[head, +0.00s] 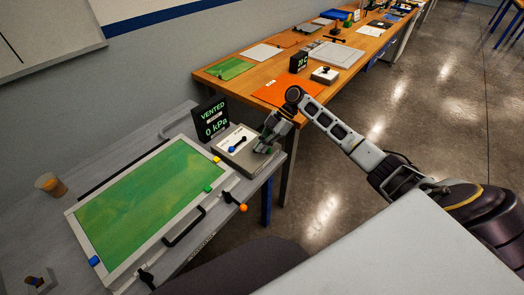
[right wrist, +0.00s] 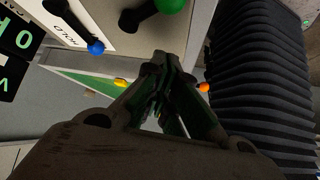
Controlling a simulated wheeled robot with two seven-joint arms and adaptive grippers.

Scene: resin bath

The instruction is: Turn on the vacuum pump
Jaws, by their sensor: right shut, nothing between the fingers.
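The grey pump box (head: 226,158) has a white top panel and stands at the far end of the grey bench. A lever with a blue ball (head: 233,150) lies on the panel; this blue-ended lever (right wrist: 95,47) also shows in the right wrist view beside a "HOLD" label. A green-ended lever (right wrist: 170,5) shows at that view's top edge. The black display (head: 212,118) reads "VENTED" and "0 kPa". My right gripper (head: 268,138) is shut and empty at the box's right end, and its fingers (right wrist: 163,95) are apart from both levers. My left gripper is out of view.
A framed green panel (head: 150,195) lies in front of the pump, with black handles and an orange-ended lever (head: 242,208) along its right side. An amber cup (head: 50,184) stands at the left. A wooden bench (head: 262,75) with trays and tools is behind.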

